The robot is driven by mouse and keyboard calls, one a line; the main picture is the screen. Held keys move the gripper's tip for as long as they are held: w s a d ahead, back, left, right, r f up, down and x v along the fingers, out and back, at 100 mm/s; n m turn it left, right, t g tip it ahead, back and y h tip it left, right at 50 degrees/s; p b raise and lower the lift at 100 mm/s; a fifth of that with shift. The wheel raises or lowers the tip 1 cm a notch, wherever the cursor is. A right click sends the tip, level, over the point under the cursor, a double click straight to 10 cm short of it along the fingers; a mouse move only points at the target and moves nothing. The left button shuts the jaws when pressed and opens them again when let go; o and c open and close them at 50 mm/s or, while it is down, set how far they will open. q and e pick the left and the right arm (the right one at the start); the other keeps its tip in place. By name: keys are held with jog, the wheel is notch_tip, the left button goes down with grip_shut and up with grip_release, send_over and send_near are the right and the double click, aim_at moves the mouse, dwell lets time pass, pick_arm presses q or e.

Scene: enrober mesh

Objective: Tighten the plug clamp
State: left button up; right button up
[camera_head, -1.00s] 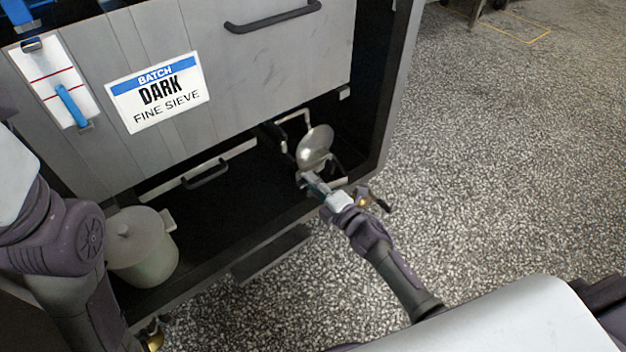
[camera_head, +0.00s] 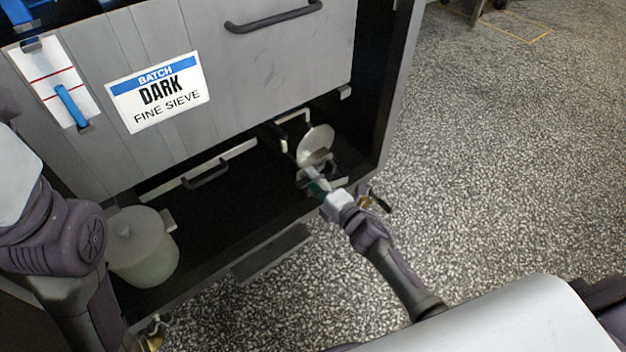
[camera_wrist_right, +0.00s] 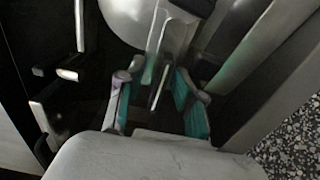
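A round metal disc (camera_head: 315,143), which looks like the plug, stands inside the lower right of the open cabinet bay. Below it are pale metal clamp parts, including a flat bar (camera_wrist_right: 176,28) that reaches down between my right fingers in the right wrist view. My right gripper (camera_head: 313,176) is in front of the disc, at the bay's front edge. In the right wrist view its teal-padded fingers (camera_wrist_right: 158,100) stand apart on either side of the bar, with gaps visible. Contact with the bar cannot be told.
A lidded pale pot (camera_head: 147,262) stands at the bay's lower left. A grey panel (camera_head: 235,75) with a handle and a "DARK" label hangs above the bay. The cabinet's right side wall (camera_head: 398,95) is close to my right gripper.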

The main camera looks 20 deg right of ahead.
jog(key=shift+f, duration=0.1)
jog(key=shift+s+d+f, duration=0.1)
jog(key=shift+s+d, duration=0.1)
jog(key=shift+s, duration=0.35)
jog(key=v, duration=0.6)
jog(key=shift+s+d, duration=0.15)
jog(key=shift+s, duration=0.25)
